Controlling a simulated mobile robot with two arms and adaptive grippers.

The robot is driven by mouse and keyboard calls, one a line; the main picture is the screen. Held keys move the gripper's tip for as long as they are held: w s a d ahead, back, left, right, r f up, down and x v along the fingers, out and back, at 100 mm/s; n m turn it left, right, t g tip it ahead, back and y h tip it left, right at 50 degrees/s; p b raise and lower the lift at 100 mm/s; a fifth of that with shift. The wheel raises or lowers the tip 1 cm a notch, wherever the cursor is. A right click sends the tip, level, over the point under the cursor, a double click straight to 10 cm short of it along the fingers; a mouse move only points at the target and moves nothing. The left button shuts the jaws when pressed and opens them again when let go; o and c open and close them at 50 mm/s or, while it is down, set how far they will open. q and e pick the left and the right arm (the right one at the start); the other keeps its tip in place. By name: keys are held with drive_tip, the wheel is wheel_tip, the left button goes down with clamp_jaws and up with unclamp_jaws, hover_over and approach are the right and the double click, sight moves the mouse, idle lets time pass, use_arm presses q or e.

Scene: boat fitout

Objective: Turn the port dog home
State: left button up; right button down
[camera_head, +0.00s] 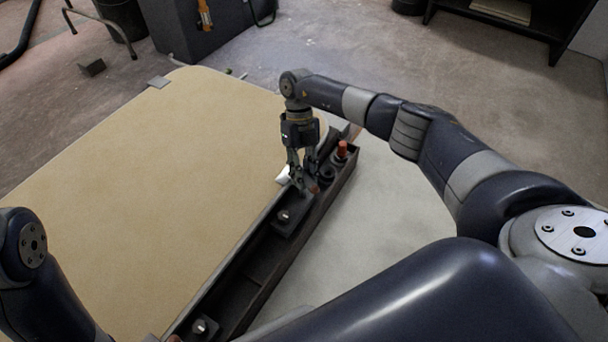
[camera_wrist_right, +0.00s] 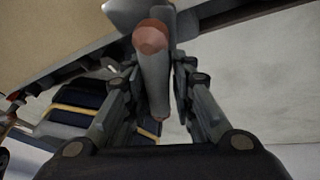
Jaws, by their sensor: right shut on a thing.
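My right gripper (camera_head: 306,188) reaches down to the dark frame along the edge of the tan panel. In the right wrist view its fingers (camera_wrist_right: 160,105) are closed around a grey dog handle (camera_wrist_right: 153,80) with a reddish-brown rounded end, which points toward the top of that view. In the head view only the handle's small reddish end (camera_head: 314,189) shows beside the fingertips; the fingers hide the rest. My left gripper is out of the picture; only part of my left arm shows at the lower left.
A red-topped post (camera_head: 342,149) stands close right of the gripper on the dark frame (camera_head: 262,268). Bolted blocks (camera_head: 285,217) sit along it. The tan panel (camera_head: 150,190) lies left, mostly clear. A grey cabinet (camera_head: 205,30) and a dark shelf (camera_head: 510,22) stand behind.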

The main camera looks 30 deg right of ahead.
drive_tip(key=n, duration=0.2)
drive_tip(key=a+n+h, duration=0.1)
drive_tip(key=n, duration=0.1)
drive_tip(key=shift+w+r+n+h, duration=0.1)
drive_tip(key=shift+n+h, duration=0.2)
drive_tip(key=shift+n, duration=0.3)
drive_tip(key=c, duration=1.4)
unclamp_jaws()
drive_tip(key=shift+c, duration=0.2)
drive_tip(key=shift+d+h, duration=0.1)
drive_tip(key=shift+h, duration=0.2)
drive_tip(key=shift+d, duration=0.15)
drive_tip(key=v, duration=1.1)
drive_tip(key=shift+w+r, duration=0.15)
drive_tip(key=shift+r, duration=0.2)
